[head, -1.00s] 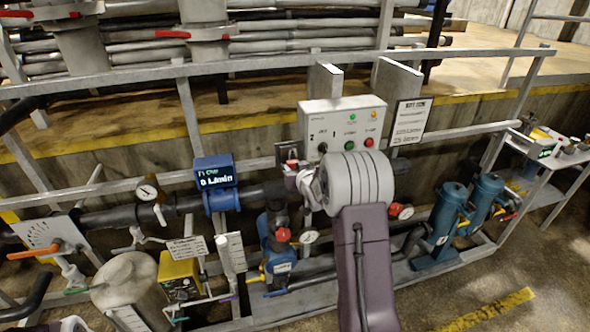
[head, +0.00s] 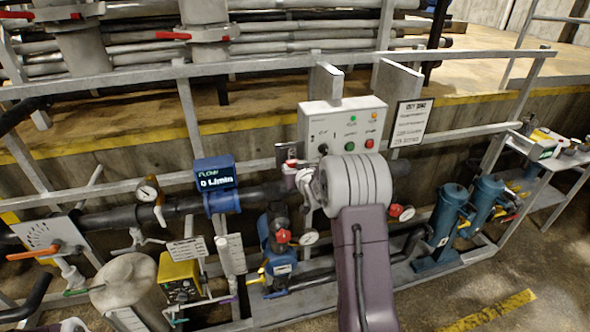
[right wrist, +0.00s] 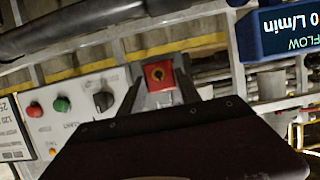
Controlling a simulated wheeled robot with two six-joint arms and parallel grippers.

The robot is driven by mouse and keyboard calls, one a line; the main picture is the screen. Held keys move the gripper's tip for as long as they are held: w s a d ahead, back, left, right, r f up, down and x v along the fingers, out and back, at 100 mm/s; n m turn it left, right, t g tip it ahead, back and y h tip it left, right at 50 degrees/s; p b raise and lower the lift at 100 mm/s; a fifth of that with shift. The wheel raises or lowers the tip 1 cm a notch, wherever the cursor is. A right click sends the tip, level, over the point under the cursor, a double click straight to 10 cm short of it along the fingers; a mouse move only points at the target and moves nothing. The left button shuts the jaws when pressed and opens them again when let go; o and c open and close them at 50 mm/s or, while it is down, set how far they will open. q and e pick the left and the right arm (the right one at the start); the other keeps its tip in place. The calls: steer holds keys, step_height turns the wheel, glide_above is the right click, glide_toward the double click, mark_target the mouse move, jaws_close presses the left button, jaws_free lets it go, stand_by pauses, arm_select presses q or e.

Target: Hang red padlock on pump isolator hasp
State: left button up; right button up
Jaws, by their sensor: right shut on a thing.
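My right gripper (head: 297,180) is shut on the red padlock (head: 291,166).
A blue flow meter (head: 215,184) reading 0 L/min is on the pipe at left. A valve with a red cap (head: 283,236) stands below the gripper. Blue filter housings (head: 446,222) are at right. A grey rail (head: 130,80) runs behind the box.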

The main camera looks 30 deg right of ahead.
steer(key=shift+w+d, duration=0.2)
steer(key=shift+w, duration=0.6)
steer(key=shift+w+d, duration=0.15)
steer(key=shift+w, duration=0.6)
steer(key=shift+f, duration=0.15)
stand_by(0.4)
steer(key=o, duration=1.3)
steer(key=shift+c, duration=0.5)
steer(key=shift+b+v, duration=0.4)
steer(key=shift+v, duration=3.15)
